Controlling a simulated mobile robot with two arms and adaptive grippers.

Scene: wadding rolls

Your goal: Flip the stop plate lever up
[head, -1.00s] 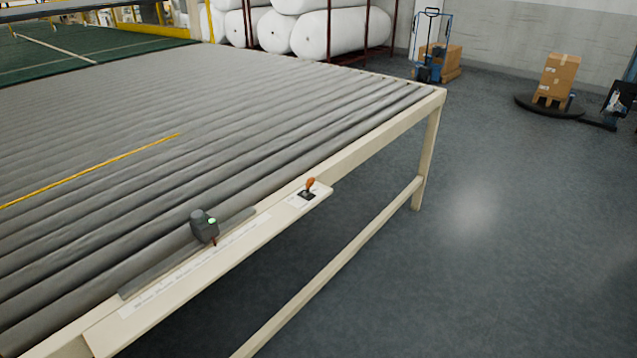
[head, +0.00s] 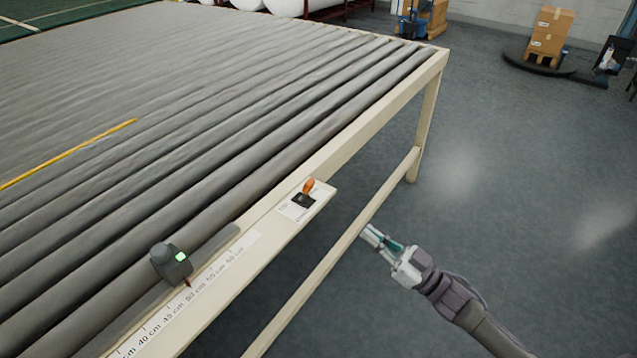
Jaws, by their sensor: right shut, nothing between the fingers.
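The stop plate lever (head: 309,186) has an orange knob on a small black base. It sits on a white labelled plate (head: 291,211) at the right end of the cream side rail. The knob points up and leans slightly right. My right gripper (head: 369,233) is shut and empty, to the right of and below the lever in the picture, apart from it. Its fingers point up and left toward the table's side. My left gripper is not in view.
The roller table (head: 200,120) fills the left, its cream frame (head: 375,123) running along the near side. Open floor (head: 520,210) lies right. Boxes on a pallet (head: 547,35) stand far back.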

